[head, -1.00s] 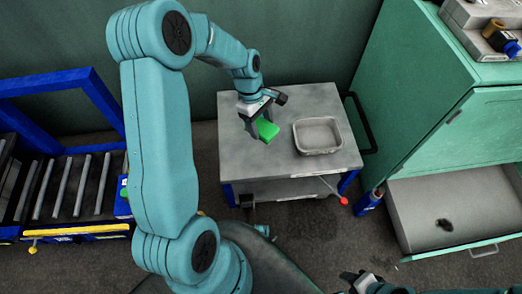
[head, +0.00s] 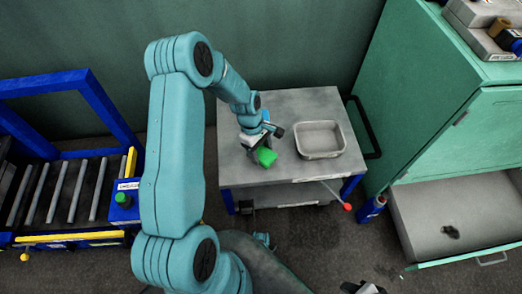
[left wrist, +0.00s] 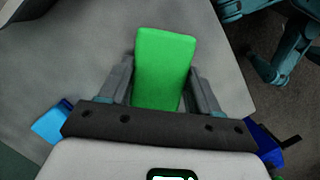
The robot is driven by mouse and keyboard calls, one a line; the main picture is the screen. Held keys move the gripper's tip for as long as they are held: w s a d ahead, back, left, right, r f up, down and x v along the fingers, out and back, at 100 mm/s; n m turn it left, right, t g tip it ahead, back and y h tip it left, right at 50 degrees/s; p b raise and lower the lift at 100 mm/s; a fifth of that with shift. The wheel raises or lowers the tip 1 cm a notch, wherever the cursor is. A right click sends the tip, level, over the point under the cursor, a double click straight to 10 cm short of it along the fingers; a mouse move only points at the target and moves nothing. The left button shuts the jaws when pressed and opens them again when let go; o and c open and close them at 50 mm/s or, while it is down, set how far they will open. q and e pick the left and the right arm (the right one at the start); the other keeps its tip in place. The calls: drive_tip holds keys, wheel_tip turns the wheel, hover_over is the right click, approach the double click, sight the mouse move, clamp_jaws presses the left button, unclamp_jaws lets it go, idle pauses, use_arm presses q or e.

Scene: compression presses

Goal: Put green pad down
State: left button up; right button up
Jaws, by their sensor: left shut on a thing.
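The green pad (head: 266,157) is a small bright green block between the fingers of my left gripper (head: 258,151). In the left wrist view the pad (left wrist: 164,62) stands out well past the two grey fingers, one on each side. My left gripper is shut on it, over the left part of the grey table (head: 290,100). Whether the pad touches the tabletop, I cannot tell. A piece of my right gripper (head: 362,288) shows at the bottom edge; its fingers are cut off.
An open grey tray (head: 320,139) stands on the table, right of the pad. A light blue thing (left wrist: 52,122) lies beside my left gripper. A green cabinet (head: 440,120) with an open drawer is at the right. A roller conveyor (head: 65,190) is at the left.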

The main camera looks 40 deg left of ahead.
use_arm(q)
drive_tip(key=shift+f, duration=0.15)
drive_tip(key=o, duration=1.1)
drive_tip(key=shift+r, duration=0.35)
drive_tip(key=p+v, duration=0.3)
drive_tip(key=v, duration=0.9)
drive_tip(key=s+d+f+m, duration=0.2)
drive_tip(key=d+f+m, duration=0.6)
drive_tip(key=d, duration=0.6)
drive_tip(key=s+d+f+m, duration=0.1)
drive_tip(key=s+d+m, duration=0.2)
drive_tip(key=d, duration=0.1)
drive_tip(key=s+d+f+m, duration=0.2)
drive_tip(key=s+d+m, duration=0.1)
drive_tip(key=s+d, duration=0.1)
drive_tip(key=s+d+f+m+h, duration=0.1)
drive_tip(key=s+d+f+m, duration=0.1)
drive_tip(key=d, duration=0.3)
drive_tip(key=shift+s+m, duration=0.6)
drive_tip(key=shift+s, duration=0.2)
